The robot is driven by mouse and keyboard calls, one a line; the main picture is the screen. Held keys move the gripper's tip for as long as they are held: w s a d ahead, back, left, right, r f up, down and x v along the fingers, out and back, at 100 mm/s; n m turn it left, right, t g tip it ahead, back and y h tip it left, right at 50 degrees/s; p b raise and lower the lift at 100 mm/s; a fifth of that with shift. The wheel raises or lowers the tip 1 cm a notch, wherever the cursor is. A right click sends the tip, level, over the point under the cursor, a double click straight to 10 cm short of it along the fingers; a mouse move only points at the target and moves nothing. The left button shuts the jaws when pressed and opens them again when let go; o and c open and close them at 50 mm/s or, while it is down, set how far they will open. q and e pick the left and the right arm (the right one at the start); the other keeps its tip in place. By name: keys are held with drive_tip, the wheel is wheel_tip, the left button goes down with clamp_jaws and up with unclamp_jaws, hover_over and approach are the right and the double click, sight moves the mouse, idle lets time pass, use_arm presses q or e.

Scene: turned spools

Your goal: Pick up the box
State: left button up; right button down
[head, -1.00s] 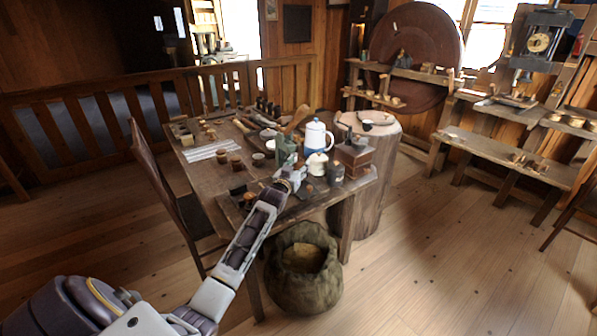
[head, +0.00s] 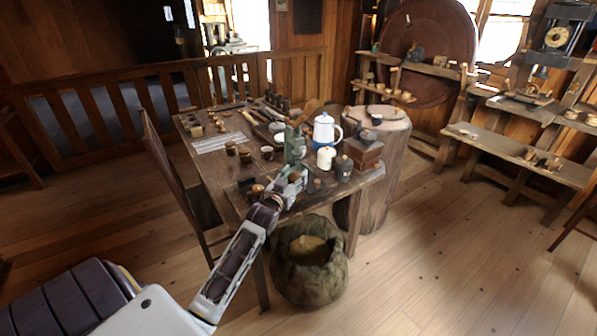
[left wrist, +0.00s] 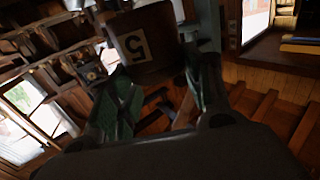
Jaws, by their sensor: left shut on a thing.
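A dark brown box (left wrist: 165,50) with a white label marked 5 sits between the fingers of my left gripper (left wrist: 163,78) in the left wrist view. The left gripper is shut on it, with a dark green finger on either side. In the head view my left gripper (head: 293,182) is over the front of the wooden table (head: 215,160). The box cannot be made out clearly there, and I cannot tell whether it touches the table. My right gripper is not in view.
Close beyond the gripper stand a blue and white pot (head: 324,134), a cream jar (head: 326,159) and a wooden grinder (head: 364,152). Several small cups lie to the left. A sack (head: 309,285) stands on the floor below. Floor to the right is clear.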

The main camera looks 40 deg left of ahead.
use_arm(q)
drive_tip(key=s+d, duration=0.1)
drive_tip(key=s, duration=0.5)
drive_tip(key=shift+s, duration=0.15)
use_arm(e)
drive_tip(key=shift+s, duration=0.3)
use_arm(q)
drive_tip(key=shift+d, duration=0.1)
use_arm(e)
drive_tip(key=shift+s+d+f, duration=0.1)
